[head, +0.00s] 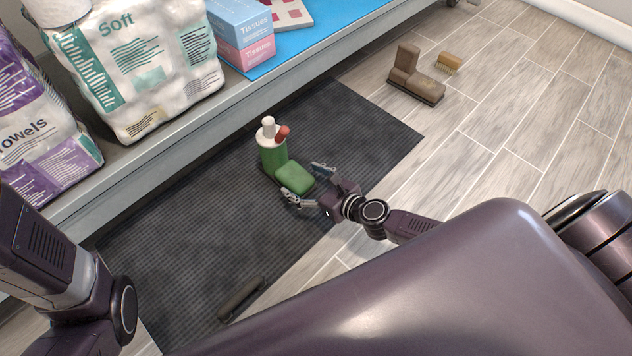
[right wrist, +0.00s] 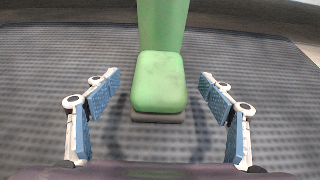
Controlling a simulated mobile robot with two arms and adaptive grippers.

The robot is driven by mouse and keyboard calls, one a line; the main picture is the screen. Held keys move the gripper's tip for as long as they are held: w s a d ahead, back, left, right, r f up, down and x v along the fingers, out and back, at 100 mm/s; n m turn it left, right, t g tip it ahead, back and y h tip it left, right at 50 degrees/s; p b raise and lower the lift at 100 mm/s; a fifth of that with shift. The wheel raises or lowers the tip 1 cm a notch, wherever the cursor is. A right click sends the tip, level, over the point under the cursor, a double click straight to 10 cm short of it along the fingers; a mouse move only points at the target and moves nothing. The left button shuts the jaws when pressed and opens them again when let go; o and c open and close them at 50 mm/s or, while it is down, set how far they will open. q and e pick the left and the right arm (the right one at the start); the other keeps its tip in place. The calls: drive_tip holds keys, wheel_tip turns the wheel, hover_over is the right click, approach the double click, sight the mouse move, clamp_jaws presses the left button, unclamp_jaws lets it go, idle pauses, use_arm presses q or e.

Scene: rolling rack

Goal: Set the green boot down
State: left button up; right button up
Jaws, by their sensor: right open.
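The green boot (head: 294,178) stands upright on the dark mat (head: 200,240), its toe toward my right gripper. A white-topped piece and a red piece show at its opening. In the right wrist view the green toe (right wrist: 159,82) is centred, with its grey sole at the mat. My right gripper (head: 302,181) is open, its two blue-padded fingers either side of the toe. Gaps show between both fingers and the boot in the right wrist view (right wrist: 160,84). My left arm shows at the left of the head view, but its gripper is out of view.
A grey shelf (head: 160,152) with towel packs and tissue boxes (head: 243,35) runs behind the mat. A brown boot (head: 405,72) and a brush (head: 449,63) are on the wooden floor at upper right. A dark elongated object (head: 241,298) lies on the mat's near part.

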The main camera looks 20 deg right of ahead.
drive_tip(key=shift+p+v, duration=0.5)
drive_tip(key=shift+v, duration=2.45)
